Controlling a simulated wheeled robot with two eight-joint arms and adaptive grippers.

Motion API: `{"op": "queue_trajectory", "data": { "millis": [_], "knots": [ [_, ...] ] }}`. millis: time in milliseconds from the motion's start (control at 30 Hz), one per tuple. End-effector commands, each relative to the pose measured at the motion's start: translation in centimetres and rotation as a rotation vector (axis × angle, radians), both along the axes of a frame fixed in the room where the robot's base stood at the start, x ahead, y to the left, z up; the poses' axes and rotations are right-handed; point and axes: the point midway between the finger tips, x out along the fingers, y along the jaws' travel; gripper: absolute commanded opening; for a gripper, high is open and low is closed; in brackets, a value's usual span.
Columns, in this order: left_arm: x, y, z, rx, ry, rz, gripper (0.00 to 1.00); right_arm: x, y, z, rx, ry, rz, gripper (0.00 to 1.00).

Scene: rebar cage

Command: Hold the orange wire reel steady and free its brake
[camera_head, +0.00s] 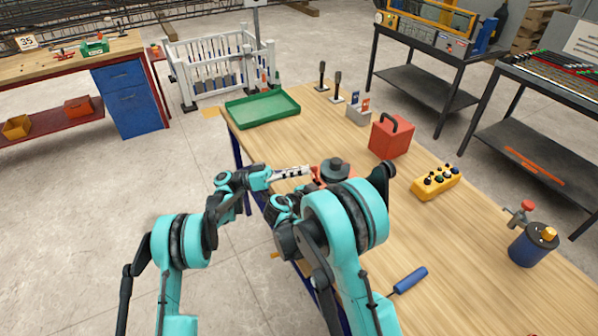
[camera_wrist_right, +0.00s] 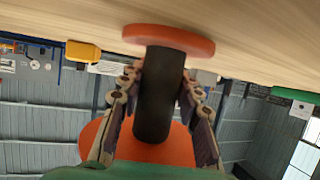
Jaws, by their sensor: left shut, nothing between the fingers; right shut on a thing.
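The orange wire reel (camera_wrist_right: 168,38) fills the middle of the right wrist view, with two orange flanges and a black core. My right gripper (camera_wrist_right: 162,78) is shut on it, with a finger on each side of the core. In the head view only some orange of the reel (camera_head: 318,174) shows beside a dark round part (camera_head: 336,169); my right arm hides the rest and the right gripper. My left gripper (camera_head: 304,170) is shut and empty, its fingers pointing at the reel from the left. I cannot tell whether they touch it. I cannot make out the brake.
A green tray (camera_head: 231,113) lies at the table's far left corner. A red box (camera_head: 391,137), a yellow button box (camera_head: 436,182) and a blue canister (camera_head: 531,246) stand to the right. A blue-handled tool (camera_head: 410,280) lies near the front. The tabletop between them is clear.

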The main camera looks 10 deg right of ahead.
Motion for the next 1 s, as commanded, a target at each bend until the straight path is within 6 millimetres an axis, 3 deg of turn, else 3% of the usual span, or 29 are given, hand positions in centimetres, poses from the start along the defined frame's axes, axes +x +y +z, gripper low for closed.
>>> {"op": "queue_trajectory", "data": {
  "millis": [1000],
  "knots": [
    [-0.44, -0.13, 0.65, 0.054, -0.158, 0.001, 0.00, 0.05, 0.00, 0.04, -0.001, -0.001, 0.001, 0.00]
  ]
}}
